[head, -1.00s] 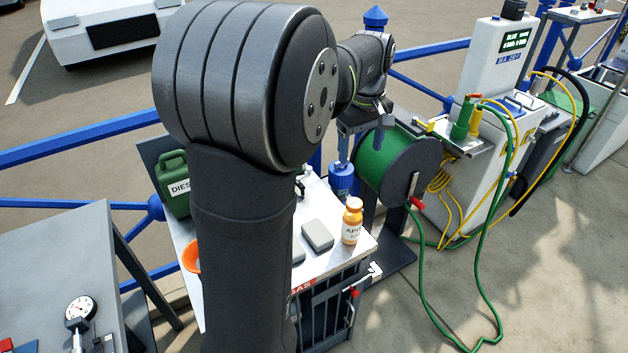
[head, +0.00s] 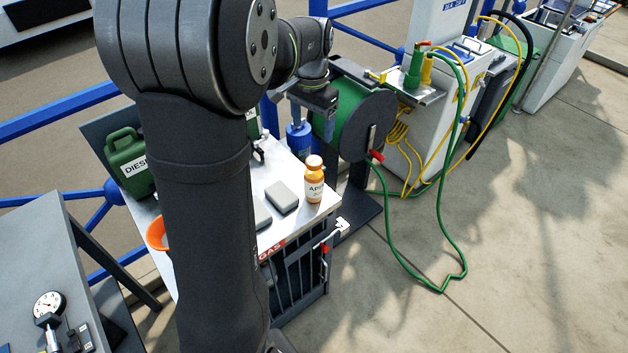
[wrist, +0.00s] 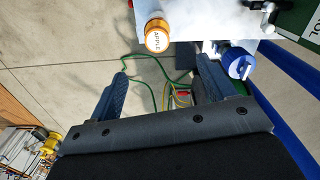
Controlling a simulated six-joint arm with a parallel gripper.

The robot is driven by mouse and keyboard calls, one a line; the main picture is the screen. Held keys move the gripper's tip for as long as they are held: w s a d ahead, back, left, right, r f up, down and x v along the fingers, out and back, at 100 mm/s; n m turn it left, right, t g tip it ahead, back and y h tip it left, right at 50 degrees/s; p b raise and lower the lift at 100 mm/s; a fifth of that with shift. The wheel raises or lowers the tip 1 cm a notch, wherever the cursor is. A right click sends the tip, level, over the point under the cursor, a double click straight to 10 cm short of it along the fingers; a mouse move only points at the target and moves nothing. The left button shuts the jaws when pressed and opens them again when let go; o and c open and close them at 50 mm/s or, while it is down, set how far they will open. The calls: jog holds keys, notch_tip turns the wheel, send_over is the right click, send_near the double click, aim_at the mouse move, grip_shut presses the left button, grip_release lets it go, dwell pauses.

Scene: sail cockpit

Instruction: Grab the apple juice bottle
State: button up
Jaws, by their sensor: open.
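The apple juice bottle (head: 314,180) is orange-brown with an orange cap and a white label. It stands upright at the right edge of the metal table top (head: 270,231). In the wrist view the bottle (wrist: 157,36) shows from above, its cap lettered APPLE, near the top middle. My gripper (wrist: 163,84) is open with nothing between its fingers, and the bottle lies ahead of the fingertips, apart from them. In the head view my gripper is partly hidden and sits above and behind the bottle, near the green reel.
A green diesel can (head: 129,162) and an orange bowl (head: 156,234) are at the left.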

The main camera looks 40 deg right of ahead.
aim_at(313, 160)
notch_tip(313, 160, down, 12)
jog(key=shift+f, duration=0.1)
jog(key=shift+s+d+f, duration=0.1)
jog(key=shift+s+f, duration=0.05)
jog(key=shift+f, duration=1.15)
jog(key=shift+s+d+f, duration=0.1)
jog(key=shift+f, duration=1.15)
jog(key=c, duration=1.3)
jog(key=shift+o, duration=0.2)
jog(key=shift+r, duration=0.15)
